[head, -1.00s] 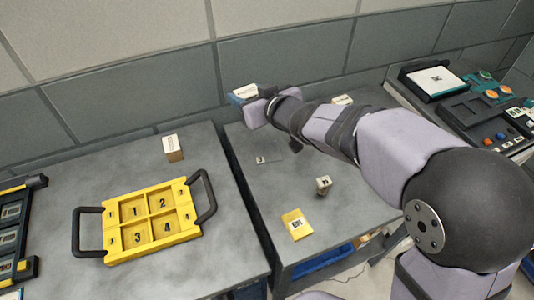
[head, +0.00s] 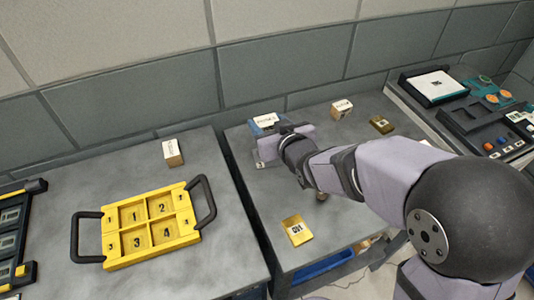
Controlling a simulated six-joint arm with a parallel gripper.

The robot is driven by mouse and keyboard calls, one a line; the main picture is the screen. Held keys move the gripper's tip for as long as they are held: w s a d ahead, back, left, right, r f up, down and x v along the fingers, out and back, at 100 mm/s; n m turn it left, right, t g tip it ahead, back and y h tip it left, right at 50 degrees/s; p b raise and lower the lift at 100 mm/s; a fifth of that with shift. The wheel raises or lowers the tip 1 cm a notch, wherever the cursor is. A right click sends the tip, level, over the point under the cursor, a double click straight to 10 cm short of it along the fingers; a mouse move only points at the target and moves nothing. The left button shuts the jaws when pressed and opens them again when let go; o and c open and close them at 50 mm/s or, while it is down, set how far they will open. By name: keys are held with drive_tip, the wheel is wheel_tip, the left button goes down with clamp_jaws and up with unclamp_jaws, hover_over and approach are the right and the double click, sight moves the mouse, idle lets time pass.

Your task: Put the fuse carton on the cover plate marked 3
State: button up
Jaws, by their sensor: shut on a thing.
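The fuse carton appears to be the blue and white carton (head: 265,121) at my gripper (head: 266,134), near the back left of the middle table. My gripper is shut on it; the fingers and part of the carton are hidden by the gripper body. A small grey plate (head: 261,165), with a mark that read as 3 earlier, lies flat just below the gripper in the picture.
A yellow numbered tray (head: 108,262) with black handles and a small white-topped box (head: 173,152) stand on the left table. On the middle table are a yellow packet (head: 297,230), a white-topped box (head: 342,108) and a dark gold box (head: 381,124). A gap separates the tables.

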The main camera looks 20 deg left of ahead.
drive_tip(key=shift+f+p, duration=0.3)
drive_tip(key=shift+f, duration=4.5)
drive_tip(key=shift+f, duration=0.1)
drive_tip(key=shift+f, duration=0.15)
drive_tip(key=o, duration=1.1)
drive_tip(key=shift+r, duration=0.3)
drive_tip(key=shift+b+v, duration=0.6)
drive_tip(key=shift+v, duration=3.1)
